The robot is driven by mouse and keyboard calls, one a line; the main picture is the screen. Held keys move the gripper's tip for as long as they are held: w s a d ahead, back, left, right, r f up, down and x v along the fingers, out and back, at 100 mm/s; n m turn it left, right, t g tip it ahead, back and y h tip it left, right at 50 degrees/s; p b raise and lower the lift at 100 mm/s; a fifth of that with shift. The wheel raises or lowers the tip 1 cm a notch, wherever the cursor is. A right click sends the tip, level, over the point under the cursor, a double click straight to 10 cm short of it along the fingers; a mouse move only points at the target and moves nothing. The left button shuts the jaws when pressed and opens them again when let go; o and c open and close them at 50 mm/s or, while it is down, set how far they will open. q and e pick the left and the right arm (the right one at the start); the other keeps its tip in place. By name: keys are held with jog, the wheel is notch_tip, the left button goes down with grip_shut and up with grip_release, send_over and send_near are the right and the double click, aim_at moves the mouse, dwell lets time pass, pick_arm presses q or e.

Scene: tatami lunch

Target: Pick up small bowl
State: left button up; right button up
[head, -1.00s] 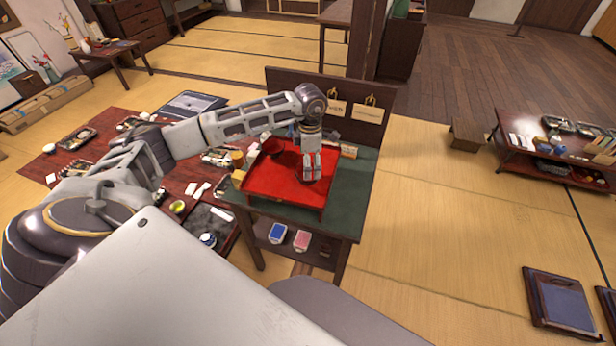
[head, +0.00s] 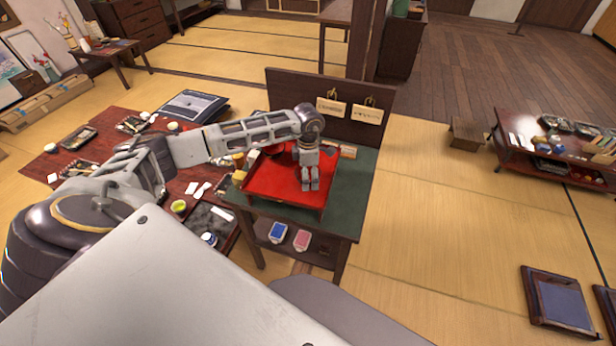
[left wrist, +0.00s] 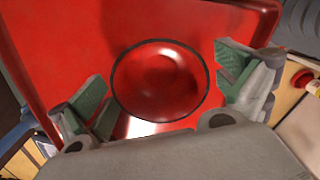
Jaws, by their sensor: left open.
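A small round bowl (left wrist: 160,85), red inside with a dark rim, sits on the red tray (left wrist: 70,30) in the left wrist view. My left gripper (left wrist: 162,88) is open, with green-padded fingers standing apart on either side of the bowl. The bowl looks empty, and the fingers do not visibly grip it. In the head view, my left gripper (head: 309,184) points down over the red tray (head: 268,188). The bowl is not clearly visible there, apparently hidden by the gripper. My right gripper is not in view.
The tray stands on a green-topped stand (head: 344,190) with a dark back panel (head: 290,90) bearing two hanging tags. A low red table (head: 110,125) with several dishes lies to the left. Tatami floor (head: 430,220) is open to the right.

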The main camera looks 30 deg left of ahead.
pick_arm(q)
jog(key=shift+f, duration=0.15)
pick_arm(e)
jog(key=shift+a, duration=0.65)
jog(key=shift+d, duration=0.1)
pick_arm(q)
jog(key=shift+c, duration=1)
jog(key=c, duration=0.9)
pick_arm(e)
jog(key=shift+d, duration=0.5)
pick_arm(q)
jog(key=shift+r, duration=0.2)
